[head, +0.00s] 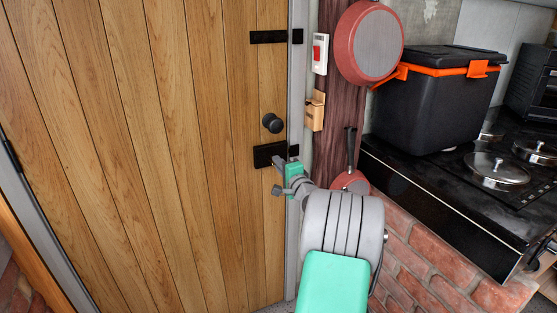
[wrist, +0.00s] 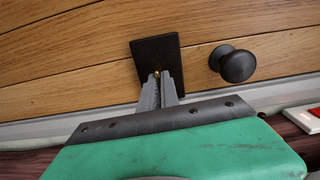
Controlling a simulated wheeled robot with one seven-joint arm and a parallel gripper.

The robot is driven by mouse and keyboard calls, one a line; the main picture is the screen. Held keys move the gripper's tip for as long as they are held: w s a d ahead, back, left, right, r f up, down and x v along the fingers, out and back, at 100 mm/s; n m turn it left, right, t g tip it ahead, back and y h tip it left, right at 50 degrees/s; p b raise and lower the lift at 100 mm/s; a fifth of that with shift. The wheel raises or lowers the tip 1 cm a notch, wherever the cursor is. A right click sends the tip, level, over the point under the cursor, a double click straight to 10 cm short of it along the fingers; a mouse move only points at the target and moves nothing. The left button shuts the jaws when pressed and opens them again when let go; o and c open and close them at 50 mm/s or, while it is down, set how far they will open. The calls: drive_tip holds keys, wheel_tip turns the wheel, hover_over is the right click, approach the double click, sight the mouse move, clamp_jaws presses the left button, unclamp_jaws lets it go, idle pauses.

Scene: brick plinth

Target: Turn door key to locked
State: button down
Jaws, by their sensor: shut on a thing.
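A wooden plank door (head: 150,130) fills the left of the head view and looks closed in its grey frame. A black lock plate (head: 268,155) sits near its right edge, below a round black knob (head: 272,123). In the wrist view the lock plate (wrist: 152,55) is behind my fingertips and the knob (wrist: 238,65) is to the right. My gripper (head: 284,175) is at the lock plate, with its fingers (wrist: 160,85) shut on the key (wrist: 157,74). Only a small brass-coloured bit of the key shows between the fingertips; the rest is hidden, so its turn angle cannot be told.
Right of the door, a red-and-white switch (head: 320,53), a small wooden holder (head: 315,111) and a red pan (head: 368,45) hang on a dark post. A black box with orange latches (head: 430,105) stands on the black stove counter (head: 410,178), above a brick plinth (head: 440,255).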

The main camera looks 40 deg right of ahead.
drive_tip(key=shift+m, duration=0.3)
drive_tip(key=c, duration=1.6)
unclamp_jaws()
drive_tip(key=v, duration=0.7)
drive_tip(key=shift+s, duration=0.4)
drive_tip(key=shift+a, duration=0.15)
